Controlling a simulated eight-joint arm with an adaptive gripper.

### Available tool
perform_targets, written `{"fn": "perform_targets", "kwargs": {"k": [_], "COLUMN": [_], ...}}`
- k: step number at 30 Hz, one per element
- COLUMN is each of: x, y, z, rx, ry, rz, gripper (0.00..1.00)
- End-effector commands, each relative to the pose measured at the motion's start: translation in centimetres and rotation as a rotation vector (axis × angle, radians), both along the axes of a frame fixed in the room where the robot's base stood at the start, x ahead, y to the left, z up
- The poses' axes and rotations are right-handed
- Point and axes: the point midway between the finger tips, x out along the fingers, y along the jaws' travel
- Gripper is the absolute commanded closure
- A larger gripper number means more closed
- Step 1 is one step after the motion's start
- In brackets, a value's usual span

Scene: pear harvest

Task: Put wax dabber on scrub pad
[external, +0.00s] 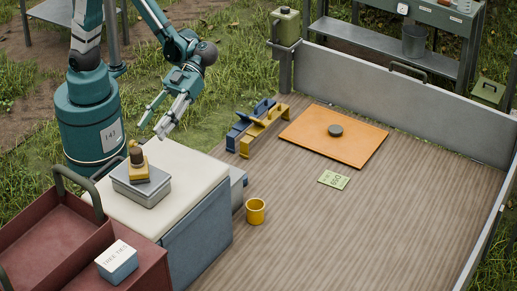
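A small brown piece with a dark knob (136,155), which looks like the wax dabber, stands upright on a yellow block (139,173). The block lies on a grey box (150,190) on the cream-topped bench. A dark grey round disc (335,130) lies flat on an orange board on the wooden floor. I cannot tell for certain whether the yellow block or the disc is the scrub pad. My gripper (153,129) is open and empty, pointing down with its fingers apart. In the picture it is above and right of the brown piece, not touching it.
The cream bench top (185,170) is mostly clear. A red crate (60,225) and a white-blue box (117,262) stand at left. A yellow mug (255,211), a green card (334,180), blue and yellow brackets (262,130) and the orange board (355,150) lie on the floor.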

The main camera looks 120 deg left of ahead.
Motion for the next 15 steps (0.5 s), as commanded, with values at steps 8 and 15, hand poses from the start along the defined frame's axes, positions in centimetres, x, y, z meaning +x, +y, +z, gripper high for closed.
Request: {"fn": "perform_targets", "kwargs": {"k": [8, 15], "x": [0.0, 0.0], "y": [1.6, 1.7], "z": [0.7, 0.7], "rx": [0.0, 0.0], "ry": [-0.001, -0.001], "rz": [0.0, 0.0], "gripper": [0.62, 0.62]}}
